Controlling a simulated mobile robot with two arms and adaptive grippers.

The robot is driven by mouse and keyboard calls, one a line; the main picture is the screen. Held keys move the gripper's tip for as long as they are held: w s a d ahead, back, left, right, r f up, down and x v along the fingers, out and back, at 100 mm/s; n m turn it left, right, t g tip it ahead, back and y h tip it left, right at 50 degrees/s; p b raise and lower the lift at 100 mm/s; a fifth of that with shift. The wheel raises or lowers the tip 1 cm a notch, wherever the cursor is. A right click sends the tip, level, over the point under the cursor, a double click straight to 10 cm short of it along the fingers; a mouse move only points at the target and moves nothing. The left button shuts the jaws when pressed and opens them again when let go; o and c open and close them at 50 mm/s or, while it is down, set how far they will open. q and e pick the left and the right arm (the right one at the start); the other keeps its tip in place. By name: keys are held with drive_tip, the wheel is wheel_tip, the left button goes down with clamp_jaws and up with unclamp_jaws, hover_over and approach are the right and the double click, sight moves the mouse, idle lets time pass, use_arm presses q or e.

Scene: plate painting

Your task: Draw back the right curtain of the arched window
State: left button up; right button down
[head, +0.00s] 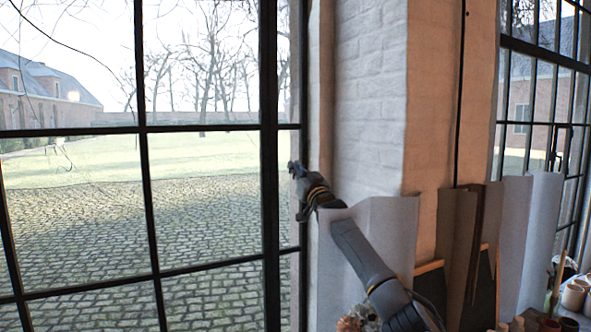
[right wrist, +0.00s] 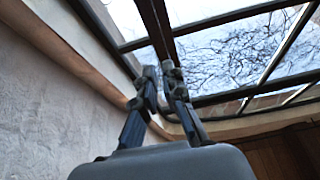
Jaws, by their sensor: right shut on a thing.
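The arched window (head: 205,155) has dark bars and fills the left of the head view; its arch is out of frame. No drawn curtain is clear over its glass. Grey cloth-like panels (head: 392,235) hang or stand right of the window; I cannot tell whether they are the right curtain. My right gripper (head: 296,172) is at the window's right edge, before the frame. In the right wrist view its fingers (right wrist: 160,88) are close together beside a dark window bar (right wrist: 160,35). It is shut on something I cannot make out. My left gripper is out of view.
A white brick pier (head: 370,100) stands right of the window, close to my right arm. A second window (head: 545,90) is at far right. Pots (head: 575,297) and dark boards (head: 480,290) are at lower right. A pale wall (right wrist: 55,110) is left in the wrist view.

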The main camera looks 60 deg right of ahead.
drive_tip(key=c, duration=1.5)
unclamp_jaws()
drive_tip(key=shift+w, duration=0.1)
drive_tip(key=shift+c, duration=0.2)
drive_tip(key=shift+o, duration=0.5)
drive_tip(key=shift+w+d+f, duration=0.2)
drive_tip(key=shift+w+f, duration=0.05)
drive_tip(key=v, duration=1.2)
